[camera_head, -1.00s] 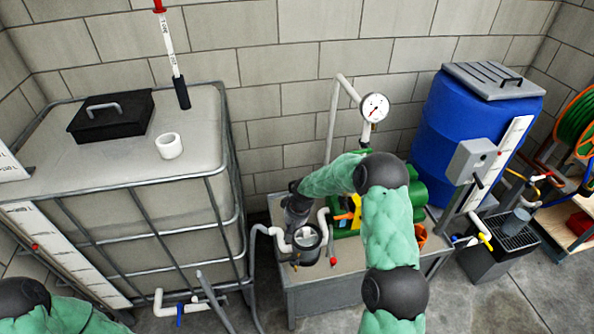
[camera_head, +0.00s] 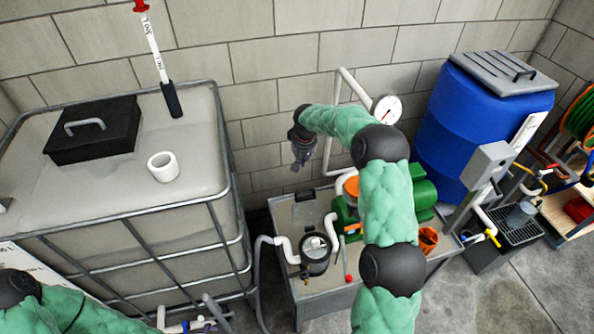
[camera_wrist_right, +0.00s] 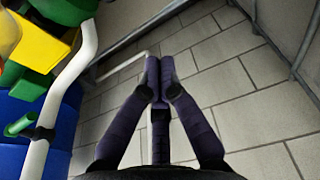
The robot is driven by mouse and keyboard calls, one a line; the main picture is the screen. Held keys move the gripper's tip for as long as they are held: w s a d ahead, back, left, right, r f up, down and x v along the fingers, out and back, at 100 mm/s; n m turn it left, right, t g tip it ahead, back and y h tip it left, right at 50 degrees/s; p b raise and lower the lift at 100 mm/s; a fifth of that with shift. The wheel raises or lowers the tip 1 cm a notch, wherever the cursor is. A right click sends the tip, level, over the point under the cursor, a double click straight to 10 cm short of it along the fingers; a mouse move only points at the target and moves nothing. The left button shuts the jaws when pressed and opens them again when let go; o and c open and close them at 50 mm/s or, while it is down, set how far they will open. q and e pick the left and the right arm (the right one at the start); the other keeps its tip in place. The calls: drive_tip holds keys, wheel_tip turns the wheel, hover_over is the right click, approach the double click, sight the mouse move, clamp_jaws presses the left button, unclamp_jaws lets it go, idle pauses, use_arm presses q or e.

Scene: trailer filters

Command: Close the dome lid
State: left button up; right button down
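No part is plainly recognisable as the dome lid. A dark round filter pot (camera_head: 315,252) stands at the front left of the pump bench, joined to white pipes. Its top shows a dark ring with a pale middle; I cannot tell whether a lid covers it. My right gripper (camera_head: 301,162) hangs above the back left of the bench, apart from the pot and pointing down. In the right wrist view its fingertips (camera_wrist_right: 158,75) meet with nothing visible between them. My left arm enters at the lower left; its gripper is not clearly visible.
A caged white tank (camera_head: 205,125) with a black square cover (camera_head: 95,130) and a white cup-like fitting (camera_head: 163,167) stands left. The pressure gauge (camera_head: 387,109) and the blue barrel (camera_head: 470,115) are right of my right gripper. The block wall is behind.

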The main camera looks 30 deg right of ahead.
wheel_tip(320, 180, down, 9)
drive_tip(key=s+b, duration=0.2)
drive_tip(key=shift+s+a, duration=0.15)
drive_tip(key=shift+a, duration=0.1)
idle(0.6)
